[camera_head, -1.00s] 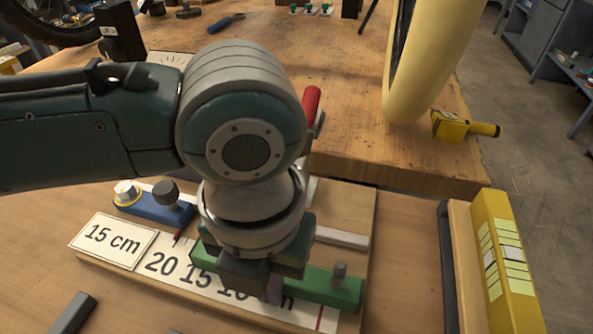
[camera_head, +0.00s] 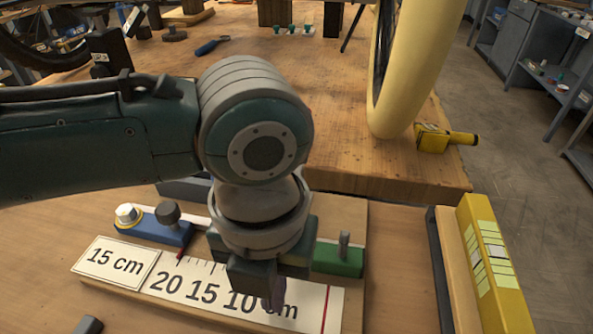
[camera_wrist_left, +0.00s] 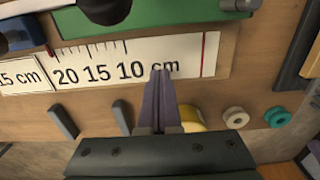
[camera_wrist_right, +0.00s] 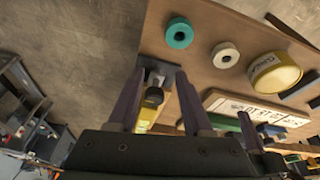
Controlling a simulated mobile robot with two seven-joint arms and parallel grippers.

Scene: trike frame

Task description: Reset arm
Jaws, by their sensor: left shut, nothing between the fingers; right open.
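My left gripper (camera_head: 274,290) hangs over the ruler board (camera_head: 200,292) near its "10 cm" mark in the head view. In the left wrist view its fingers (camera_wrist_left: 160,85) are together with nothing between them. A green block (camera_head: 338,260) lies on the board behind it, partly hidden by my left arm. A blue block (camera_head: 150,222) with a dark knob sits to the left. My right gripper is outside the head view. In the right wrist view its two fingers (camera_wrist_right: 160,110) are spread apart, above the table's edge, with a black and yellow object (camera_wrist_right: 153,97) showing between them.
A yellow box (camera_head: 495,270) lies at the right table edge. A yellow tool (camera_head: 432,138) and a pale yellow wheel rim (camera_head: 388,100) are at the back. A teal ring (camera_wrist_right: 180,33), a white ring (camera_wrist_right: 225,55) and a yellow tape roll (camera_wrist_right: 273,73) show in the right wrist view.

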